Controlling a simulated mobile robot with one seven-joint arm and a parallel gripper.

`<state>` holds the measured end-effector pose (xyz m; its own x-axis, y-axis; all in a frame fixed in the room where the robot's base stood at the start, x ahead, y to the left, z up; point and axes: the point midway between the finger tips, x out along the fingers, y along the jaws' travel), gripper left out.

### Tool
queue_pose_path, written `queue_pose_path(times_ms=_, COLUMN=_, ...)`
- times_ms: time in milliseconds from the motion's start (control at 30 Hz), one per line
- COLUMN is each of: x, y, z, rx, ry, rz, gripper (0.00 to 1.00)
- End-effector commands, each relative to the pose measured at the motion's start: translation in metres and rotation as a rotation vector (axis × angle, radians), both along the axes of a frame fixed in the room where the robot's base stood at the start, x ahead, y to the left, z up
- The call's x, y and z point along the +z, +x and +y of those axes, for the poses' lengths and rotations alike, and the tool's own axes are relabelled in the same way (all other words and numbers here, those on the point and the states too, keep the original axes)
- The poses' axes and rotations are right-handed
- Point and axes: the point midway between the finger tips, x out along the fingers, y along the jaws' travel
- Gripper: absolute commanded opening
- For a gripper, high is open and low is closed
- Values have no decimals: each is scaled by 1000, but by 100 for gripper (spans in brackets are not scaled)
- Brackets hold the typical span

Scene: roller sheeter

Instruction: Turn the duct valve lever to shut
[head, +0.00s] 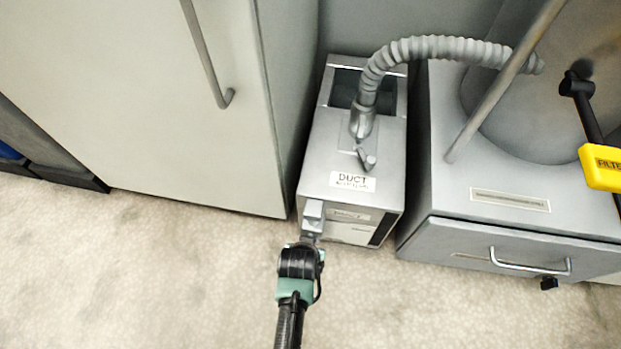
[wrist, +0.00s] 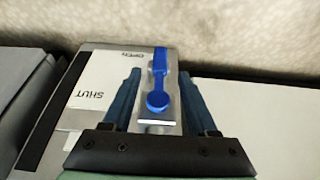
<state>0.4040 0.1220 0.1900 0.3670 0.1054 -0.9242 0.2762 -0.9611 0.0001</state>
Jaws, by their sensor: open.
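A blue lever (wrist: 160,65) with a round hub sits on a bright metal plate in the wrist view. Its arm points to the top of the picture, beside the OPEN label (wrist: 140,53). The SHUT label (wrist: 92,95) is lower left of it. My gripper (wrist: 160,78) is open, with one dark blue finger on each side of the lever; I cannot tell whether either touches it. In the head view my gripper (head: 311,228) is at the front left of the grey DUCT box (head: 388,170), and the blue lever cannot be made out there.
A ribbed grey hose (head: 430,48) runs from the box's top to the large machine (head: 440,195) at right. A tall pale cabinet (head: 190,110) stands close on the left. A drawer handle (head: 530,267) and a yellow FILTER tag (head: 601,167) are at right. The floor in front is clear.

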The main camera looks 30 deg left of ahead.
Motion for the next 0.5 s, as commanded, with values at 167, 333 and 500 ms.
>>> queue_pose_path(times_ms=167, x=-34, y=12, z=4, rx=0, ry=0, rz=-1, gripper=59)
queue_pose_path(times_ms=333, x=-52, y=20, z=6, rx=1, ry=0, rz=-2, gripper=59)
queue_pose_path(times_ms=500, x=-60, y=24, z=7, rx=1, ry=1, rz=-2, gripper=59)
